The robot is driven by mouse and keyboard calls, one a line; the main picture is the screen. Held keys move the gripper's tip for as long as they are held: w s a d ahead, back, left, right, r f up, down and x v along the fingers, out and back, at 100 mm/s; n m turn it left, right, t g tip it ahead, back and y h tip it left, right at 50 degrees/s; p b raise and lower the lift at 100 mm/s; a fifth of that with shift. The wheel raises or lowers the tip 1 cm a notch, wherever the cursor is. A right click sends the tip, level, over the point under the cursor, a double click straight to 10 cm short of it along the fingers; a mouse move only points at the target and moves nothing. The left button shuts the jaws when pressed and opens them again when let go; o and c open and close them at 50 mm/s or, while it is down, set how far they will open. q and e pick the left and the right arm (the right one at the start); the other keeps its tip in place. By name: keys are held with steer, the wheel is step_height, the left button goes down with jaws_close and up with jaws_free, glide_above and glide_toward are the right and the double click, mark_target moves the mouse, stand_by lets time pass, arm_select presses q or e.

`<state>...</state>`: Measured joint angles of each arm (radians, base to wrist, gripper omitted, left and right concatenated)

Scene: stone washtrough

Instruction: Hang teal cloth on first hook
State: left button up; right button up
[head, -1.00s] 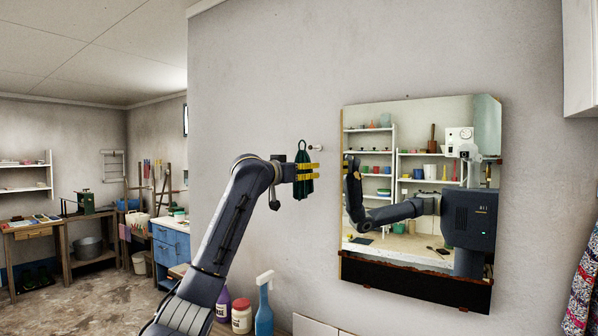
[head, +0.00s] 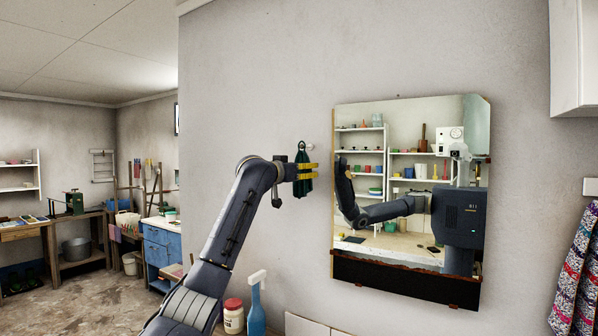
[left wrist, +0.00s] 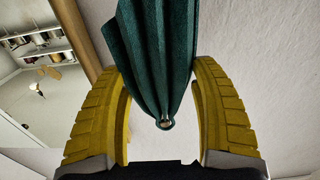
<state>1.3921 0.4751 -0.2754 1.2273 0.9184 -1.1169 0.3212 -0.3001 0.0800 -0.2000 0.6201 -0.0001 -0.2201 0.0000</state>
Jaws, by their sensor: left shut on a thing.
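The teal cloth (head: 301,181) hangs from my left gripper (head: 308,172), whose yellow fingers are shut on it in front of the grey wall. Its narrow top with a dark loop rises above the fingers. One pale hook (head: 309,146) on the wall shows just right of the loop. I cannot tell whether the loop is around it or in front of it. In the left wrist view, the cloth (left wrist: 160,45) lies between the yellow fingers (left wrist: 163,112). My right gripper is not in view.
A mirror (head: 345,265) hangs on the wall to the right and reflects my arm. A patterned cloth (head: 575,265) hangs at the far right.

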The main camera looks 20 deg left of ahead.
arm_select(q)
steer(key=shift+w+d+f, duration=0.15)
steer(key=shift+w, duration=0.45)
steer(key=shift+w+f, duration=0.4)
steer(key=shift+w, duration=0.05)
stand_by(0.4)
steer(key=o, duration=1.3)
